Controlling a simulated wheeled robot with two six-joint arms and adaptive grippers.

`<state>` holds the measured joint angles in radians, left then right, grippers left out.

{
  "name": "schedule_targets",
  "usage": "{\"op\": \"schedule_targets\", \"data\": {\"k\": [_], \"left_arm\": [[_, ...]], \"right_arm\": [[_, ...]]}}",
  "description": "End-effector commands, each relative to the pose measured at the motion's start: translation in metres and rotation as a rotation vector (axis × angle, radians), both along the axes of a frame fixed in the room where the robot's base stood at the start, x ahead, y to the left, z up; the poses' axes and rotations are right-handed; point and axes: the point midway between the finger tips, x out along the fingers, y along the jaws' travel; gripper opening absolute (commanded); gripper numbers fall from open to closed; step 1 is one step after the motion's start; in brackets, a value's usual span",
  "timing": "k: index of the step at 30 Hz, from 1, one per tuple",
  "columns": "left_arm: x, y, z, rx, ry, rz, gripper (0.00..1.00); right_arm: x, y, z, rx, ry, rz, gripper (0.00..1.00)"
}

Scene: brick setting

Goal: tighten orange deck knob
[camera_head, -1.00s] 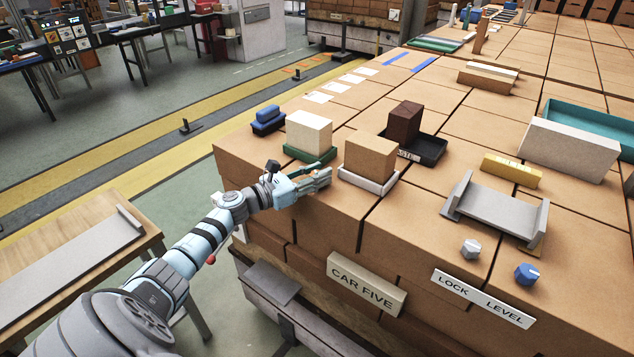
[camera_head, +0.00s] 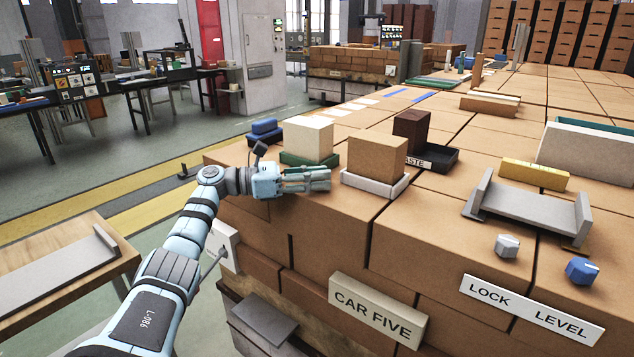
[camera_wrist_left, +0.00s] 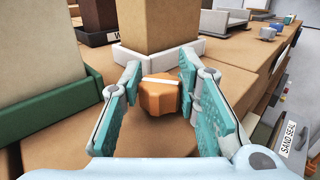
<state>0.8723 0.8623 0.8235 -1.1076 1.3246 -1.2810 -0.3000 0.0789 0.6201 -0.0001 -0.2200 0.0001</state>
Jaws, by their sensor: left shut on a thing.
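The orange deck knob (camera_wrist_left: 160,99) shows in the left wrist view, with a pale line across its top. It sits on the brown brick deck in front of a white tray. My left gripper (camera_wrist_left: 159,72) has its teal-padded fingers on either side of the knob and is shut on it. In the head view my left gripper (camera_head: 322,180) lies low over the deck near its front edge, left of the white tray (camera_head: 370,187). The knob is hidden there behind the fingers. My right gripper is not in view.
A green tray (camera_head: 303,160) with a cream block stands behind the gripper, and a tan block (camera_head: 375,154) fills the white tray. A grey knob (camera_head: 507,246) and a blue knob (camera_head: 582,271) sit further right, above the LOCK LEVEL plate (camera_head: 530,310).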

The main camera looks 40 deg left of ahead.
Motion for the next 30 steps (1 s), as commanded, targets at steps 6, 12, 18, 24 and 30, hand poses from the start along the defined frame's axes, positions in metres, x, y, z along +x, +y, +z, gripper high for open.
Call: {"op": "schedule_targets", "data": {"k": [6, 12, 18, 24, 30], "left_arm": [[-0.001, -0.001, -0.005, 0.005, 0.011, -0.005, 0.02], [0.000, -0.001, -0.003, 0.003, 0.007, -0.004, 0.51], [0.000, -0.001, -0.002, 0.003, 0.004, -0.004, 0.51], [-0.017, 0.016, -0.003, 0.005, 0.007, 0.000, 0.51], [-0.058, 0.054, -0.002, 0.003, 0.008, 0.000, 0.51]], "right_arm": [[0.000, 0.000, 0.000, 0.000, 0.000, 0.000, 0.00], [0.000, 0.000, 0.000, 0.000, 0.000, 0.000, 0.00], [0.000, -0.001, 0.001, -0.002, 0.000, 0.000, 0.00], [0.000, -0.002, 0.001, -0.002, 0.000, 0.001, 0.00], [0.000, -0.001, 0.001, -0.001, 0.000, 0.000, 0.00]]}}
